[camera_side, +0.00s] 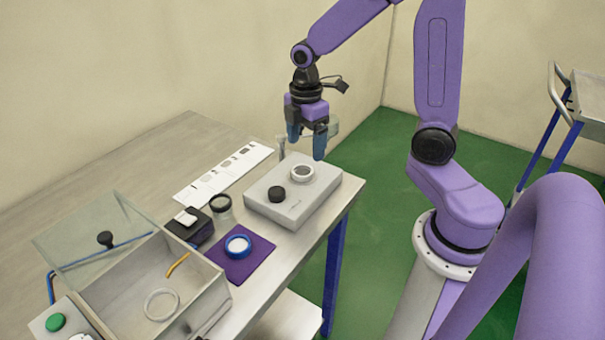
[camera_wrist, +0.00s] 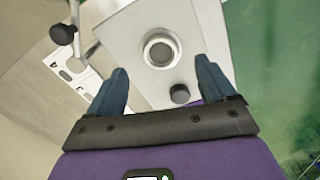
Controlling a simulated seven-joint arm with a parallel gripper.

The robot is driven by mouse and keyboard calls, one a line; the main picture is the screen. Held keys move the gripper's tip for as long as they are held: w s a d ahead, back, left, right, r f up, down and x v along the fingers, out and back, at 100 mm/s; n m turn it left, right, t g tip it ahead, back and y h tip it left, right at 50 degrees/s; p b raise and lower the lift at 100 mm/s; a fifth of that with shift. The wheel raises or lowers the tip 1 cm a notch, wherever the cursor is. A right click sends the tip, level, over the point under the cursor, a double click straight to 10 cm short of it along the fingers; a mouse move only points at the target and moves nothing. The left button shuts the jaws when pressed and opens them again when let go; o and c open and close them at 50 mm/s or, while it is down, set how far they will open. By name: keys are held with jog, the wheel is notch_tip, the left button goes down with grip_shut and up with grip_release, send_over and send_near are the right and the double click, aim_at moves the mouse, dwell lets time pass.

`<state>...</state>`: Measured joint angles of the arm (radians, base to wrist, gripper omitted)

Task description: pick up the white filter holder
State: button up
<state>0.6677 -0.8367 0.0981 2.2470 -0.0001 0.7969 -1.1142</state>
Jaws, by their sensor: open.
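A white ring-shaped piece with a grey centre, which looks like the white filter holder (camera_side: 301,171), sits on top of the light grey box (camera_side: 311,205) near the table's right end. In the wrist view the holder (camera_wrist: 146,52) lies beyond the fingertips, roughly centred between them. My gripper (camera_side: 306,146) is open and empty, pointing down above the back part of the grey box. In the wrist view its two blue fingers (camera_wrist: 163,82) stand wide apart. It does not touch the holder.
A black knob (camera_side: 277,194) stands on the grey box beside the holder. A clear-lidded box (camera_side: 207,305) holds a white ring (camera_side: 161,292).

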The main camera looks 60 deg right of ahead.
aim_at(303, 173)
jog(key=shift+w+a+f, duration=0.1)
jog(key=shift+a+f, duration=0.1)
jog(key=shift+f, duration=1.5)
jog(key=shift+w+a+f, duration=0.1)
jog(key=shift+a+f, duration=0.05)
jog(key=shift+f, duration=1.5)
jog(key=shift+c, duration=0.4)
jog(key=c, duration=1)
